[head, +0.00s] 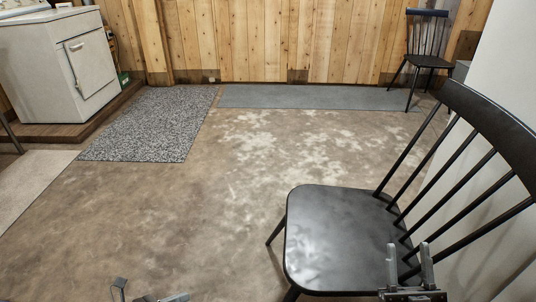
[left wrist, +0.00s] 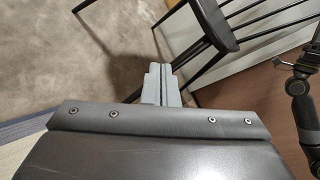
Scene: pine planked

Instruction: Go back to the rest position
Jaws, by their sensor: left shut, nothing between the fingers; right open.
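My left gripper (left wrist: 162,84) shows in the left wrist view with its two grey fingers together and nothing between them. In the head view only small parts of my left arm's end show at the bottom edge, left of centre. My right gripper (head: 410,262) is at the lower right of the head view, fingers pointing up and apart, with nothing seen between them. It appears in front of the black chair (head: 335,235); whether it touches the chair cannot be told.
The black chair fills the right side, beside a pale wall (head: 508,60). Another black chair (head: 428,58) stands at the back right. A white cabinet (head: 60,65) is at the back left. A speckled mat (head: 150,120) and grey mat (head: 310,96) lie on the floor. The middle floor is clear.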

